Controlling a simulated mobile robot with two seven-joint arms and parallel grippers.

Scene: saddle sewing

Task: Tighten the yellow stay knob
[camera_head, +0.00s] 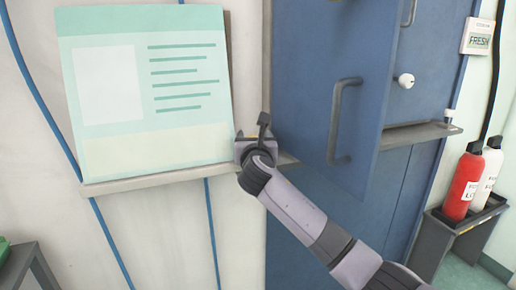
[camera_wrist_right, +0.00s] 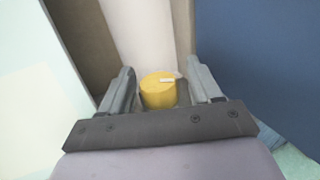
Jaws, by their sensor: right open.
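The yellow stay knob (camera_wrist_right: 157,93) shows in the right wrist view, round, with a small pale mark on its top. My right gripper (camera_wrist_right: 160,72) is open, with one finger on each side of the knob. Gaps show between the knob and the fingers, and I see no contact. In the head view my right gripper (camera_head: 258,124) is at the ledge between the panel and the blue door, and it hides most of the knob. My left gripper is not in view.
A blue door (camera_head: 312,75) with a bar handle (camera_head: 336,120) stands open just right of the gripper. A pale green board (camera_head: 145,90) rests on a ledge (camera_head: 150,181) to the left. Red (camera_head: 463,185) and white (camera_head: 488,175) bottles stand far right.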

